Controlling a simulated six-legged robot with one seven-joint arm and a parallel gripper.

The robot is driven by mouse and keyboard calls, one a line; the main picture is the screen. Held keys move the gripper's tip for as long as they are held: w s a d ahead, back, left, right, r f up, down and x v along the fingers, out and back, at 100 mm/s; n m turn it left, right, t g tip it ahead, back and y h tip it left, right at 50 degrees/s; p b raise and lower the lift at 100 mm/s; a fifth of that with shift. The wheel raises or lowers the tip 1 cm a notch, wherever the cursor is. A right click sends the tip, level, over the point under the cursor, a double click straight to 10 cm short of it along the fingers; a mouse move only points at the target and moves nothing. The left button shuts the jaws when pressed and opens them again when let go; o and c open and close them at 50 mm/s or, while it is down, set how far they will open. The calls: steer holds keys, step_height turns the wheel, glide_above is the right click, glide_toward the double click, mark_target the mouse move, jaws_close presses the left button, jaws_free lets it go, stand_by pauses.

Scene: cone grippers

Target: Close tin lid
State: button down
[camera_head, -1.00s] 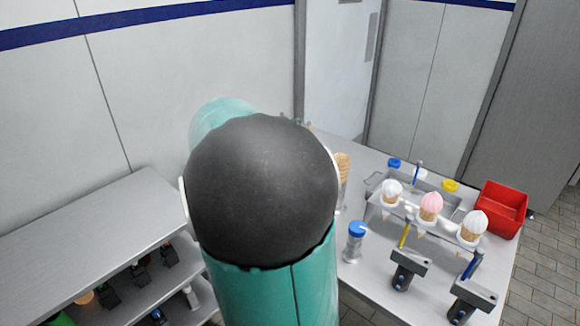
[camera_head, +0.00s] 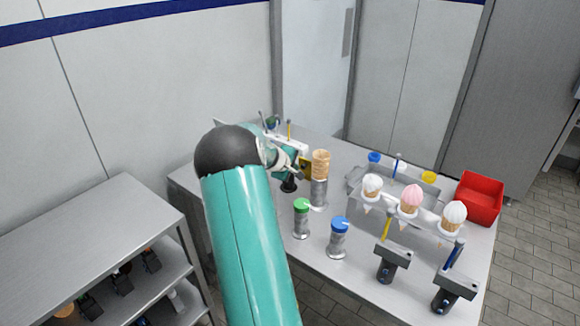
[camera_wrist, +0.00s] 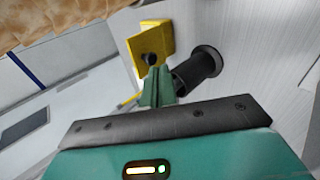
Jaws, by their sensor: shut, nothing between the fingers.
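A metal tin unit (camera_head: 362,182) stands on the table behind the cone rack. A blue knob-like part (camera_head: 375,158) and a yellow one (camera_head: 428,177) show at its back edge. I cannot tell whether a lid is open there. My gripper (camera_wrist: 158,82) has green fingers, shut with nothing between them. It is left of the tin unit, close to a yellow square plate (camera_wrist: 155,42) and a black cylinder (camera_wrist: 200,68). I cannot tell whether it touches them. In the head view, my arm partly hides the gripper.
A cone stack (camera_head: 320,165) stands on a metal holder right of my gripper. Green-lidded (camera_head: 302,205) and blue-lidded (camera_head: 340,224) shakers stand in front. Filled cones (camera_head: 411,200) sit in a rack, with a red bin (camera_head: 479,198) behind. A shelf unit (camera_head: 100,240) is at left.

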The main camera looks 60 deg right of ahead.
mark_target(303, 167)
steer(key=x, duration=0.3)
steer(key=shift+d+f, duration=0.25)
steer(key=shift+d, duration=0.05)
steer(key=shift+s+d+r, duration=0.1)
steer(key=shift+d+r, duration=0.3)
steer(key=shift+d, duration=0.1)
steer(key=shift+r, duration=0.15)
steer(key=shift+r, duration=0.7)
